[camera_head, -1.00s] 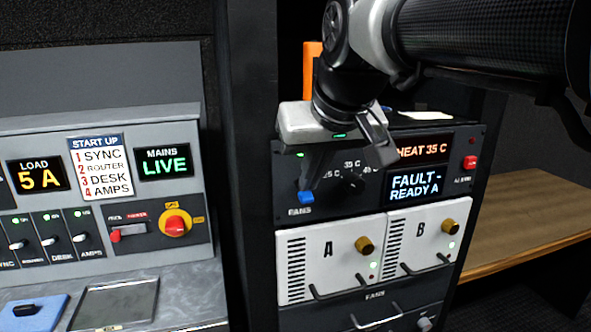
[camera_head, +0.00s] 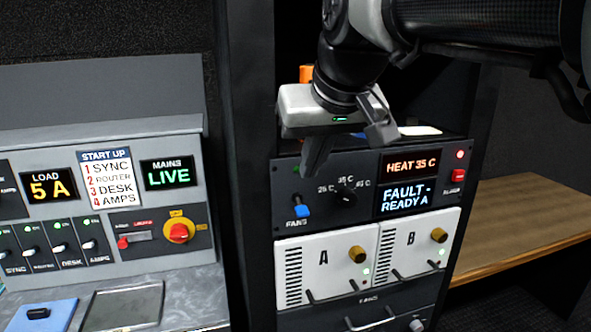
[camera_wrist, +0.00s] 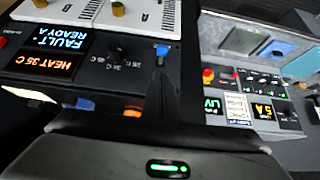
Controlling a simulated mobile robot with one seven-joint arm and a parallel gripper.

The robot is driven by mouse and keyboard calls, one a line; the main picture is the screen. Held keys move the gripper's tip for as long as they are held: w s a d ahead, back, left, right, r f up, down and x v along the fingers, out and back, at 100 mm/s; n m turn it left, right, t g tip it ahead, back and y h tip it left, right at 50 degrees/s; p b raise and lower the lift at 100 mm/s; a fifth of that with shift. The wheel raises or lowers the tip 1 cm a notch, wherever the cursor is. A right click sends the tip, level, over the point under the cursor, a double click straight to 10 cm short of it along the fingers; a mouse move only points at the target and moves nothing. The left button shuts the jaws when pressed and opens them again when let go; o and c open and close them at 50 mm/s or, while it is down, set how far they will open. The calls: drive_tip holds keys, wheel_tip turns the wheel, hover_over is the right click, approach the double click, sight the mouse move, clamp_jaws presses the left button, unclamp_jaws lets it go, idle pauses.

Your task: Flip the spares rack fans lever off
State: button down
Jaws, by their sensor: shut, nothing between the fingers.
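In the wrist view, which is upside down, the lever (camera_wrist: 162,49) shows just beyond the fingertips. My gripper (camera_head: 313,172) is shut and empty, in front of the panel, above the lever and slightly right of it. The fingers look apart from the lever. In the wrist view my gripper (camera_wrist: 166,82) points toward it.
A rotary knob (camera_head: 346,197) is right of the lever. Displays read HEAT 35 C (camera_head: 411,164) and FAULT - READY A (camera_head: 405,200). A red button (camera_head: 458,175) is at far right. White units A (camera_head: 324,257) and B (camera_head: 411,239) sit below. A console (camera_head: 115,215) stands left.

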drive_tip(key=s+v, duration=0.1)
drive_tip(key=v, duration=0.6)
drive_tip(key=shift+d+f, duration=0.2)
drive_tip(key=shift+f, duration=0.1)
drive_tip(key=s+d+f+m+g+h+p, duration=0.1)
drive_tip(key=s+d+f+m+h+p, duration=0.1)
drive_tip(key=s+d+f+p, duration=0.7)
wheel_tip(320, 180, down, 4)
drive_tip(key=shift+s+d+f+m, duration=0.1)
drive_tip(key=shift+s+d+m, duration=0.2)
drive_tip(key=shift+s+m, duration=0.35)
